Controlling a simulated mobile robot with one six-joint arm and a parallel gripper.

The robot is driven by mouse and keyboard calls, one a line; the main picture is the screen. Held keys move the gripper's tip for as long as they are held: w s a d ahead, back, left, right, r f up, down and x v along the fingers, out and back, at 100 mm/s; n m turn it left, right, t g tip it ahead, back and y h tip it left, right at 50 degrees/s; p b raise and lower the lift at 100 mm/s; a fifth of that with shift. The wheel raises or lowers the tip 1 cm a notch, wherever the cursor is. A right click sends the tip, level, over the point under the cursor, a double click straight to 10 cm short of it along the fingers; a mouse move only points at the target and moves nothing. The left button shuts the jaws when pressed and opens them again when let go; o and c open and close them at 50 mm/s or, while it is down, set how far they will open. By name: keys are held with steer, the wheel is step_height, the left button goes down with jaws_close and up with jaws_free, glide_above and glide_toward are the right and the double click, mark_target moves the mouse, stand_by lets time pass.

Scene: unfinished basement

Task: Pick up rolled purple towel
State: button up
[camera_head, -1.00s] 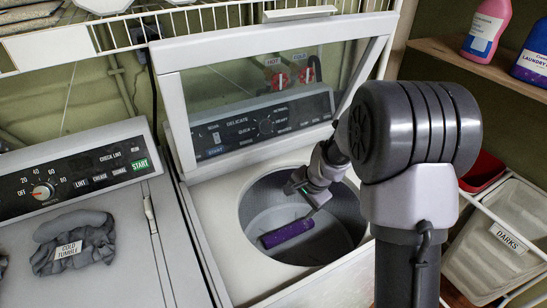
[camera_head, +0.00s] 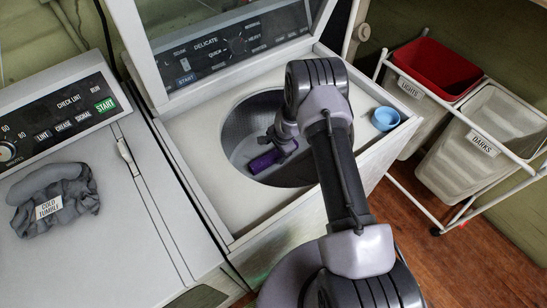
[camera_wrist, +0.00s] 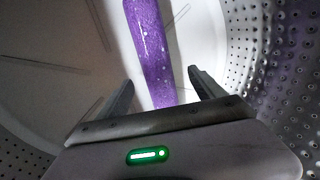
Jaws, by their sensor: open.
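The rolled purple towel (camera_head: 262,162) lies in the bottom of the washer drum, which is perforated metal. In the wrist view the towel (camera_wrist: 148,40) runs lengthwise from the top edge down to the space between my fingers. My gripper (camera_wrist: 160,80) is open, with one finger on each side of the towel's near end. A gap shows on both sides. In the head view my gripper (camera_head: 284,150) is inside the drum, at the right end of the towel, and my arm hides part of it.
The washer's lid (camera_head: 215,28) stands open behind the drum (camera_head: 235,125). A blue cup (camera_head: 385,118) sits on the washer's right top. A dryer with a grey cloth (camera_head: 58,198) is at left. Laundry bins (camera_head: 470,150) stand at right.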

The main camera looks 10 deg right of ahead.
mark_target(274, 153)
steer(key=b+x, duration=0.1)
steer(key=x, duration=0.2)
steer(key=shift+s+a+f, duration=0.1)
steer(key=shift+s+f, duration=0.05)
steer(key=shift+f, duration=0.1)
steer(key=shift+r, duration=0.15)
steer(key=c, duration=1.5)
step_height(274, 153, up, 10)
steer(key=p, duration=0.4)
steer(key=shift+c, duration=0.2)
steer(key=o, duration=0.8)
steer(key=c, duration=0.4)
